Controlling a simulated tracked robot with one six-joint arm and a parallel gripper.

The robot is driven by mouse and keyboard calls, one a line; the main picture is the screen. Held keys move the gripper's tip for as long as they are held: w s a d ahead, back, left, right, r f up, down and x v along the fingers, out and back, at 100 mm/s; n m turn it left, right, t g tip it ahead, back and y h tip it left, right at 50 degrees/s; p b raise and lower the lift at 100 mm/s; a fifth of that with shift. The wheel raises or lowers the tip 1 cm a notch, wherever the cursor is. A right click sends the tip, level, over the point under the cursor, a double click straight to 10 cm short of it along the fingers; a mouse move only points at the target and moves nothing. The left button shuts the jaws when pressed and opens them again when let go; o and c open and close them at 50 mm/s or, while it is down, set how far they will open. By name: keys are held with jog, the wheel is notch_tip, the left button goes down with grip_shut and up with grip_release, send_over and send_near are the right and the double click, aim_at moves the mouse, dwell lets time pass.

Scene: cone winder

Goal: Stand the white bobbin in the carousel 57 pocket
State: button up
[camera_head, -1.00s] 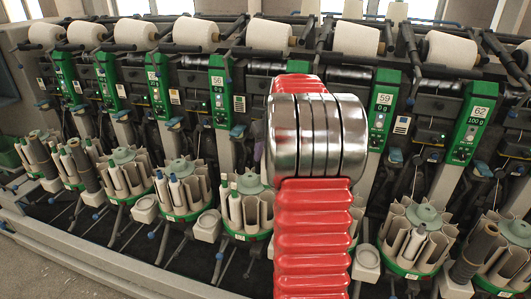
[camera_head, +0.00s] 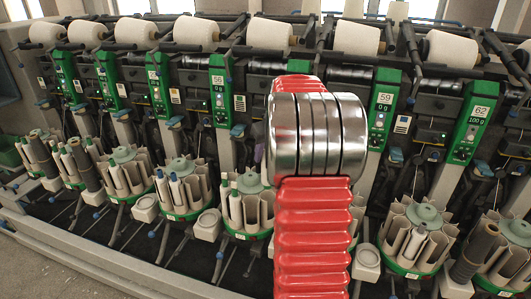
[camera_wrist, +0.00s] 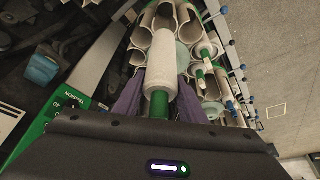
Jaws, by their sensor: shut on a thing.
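The white bobbin (camera_wrist: 160,62), with a green end (camera_wrist: 159,104) towards me, is between the two purple fingers of my gripper (camera_wrist: 158,98) in the wrist view. The fingers are shut on it. Beyond it is a carousel with several cream open pockets (camera_wrist: 138,57); I cannot tell whether the bobbin's far end is over or inside one. In the head view my red arm hides the bobbin and most of the gripper. A carousel (camera_head: 238,233) stands just left of the arm, partly covered; its number is not readable. The 57 sign is not visible.
The carousel in the wrist view also holds white bobbins with green ends (camera_wrist: 200,75). A row of similar carousels runs along the machine, including one at right (camera_head: 395,262). Green panels 56 (camera_head: 219,90) and 59 (camera_head: 383,110) rise behind. A blue part (camera_wrist: 41,68) lies left in the wrist view.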

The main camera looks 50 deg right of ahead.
jog(key=shift+f, duration=1.95)
jog(key=shift+f, duration=2.3)
jog(key=shift+f, duration=2.25)
jog(key=shift+f, duration=0.9)
jog(key=o, duration=1)
jog(key=shift+o, duration=0.2)
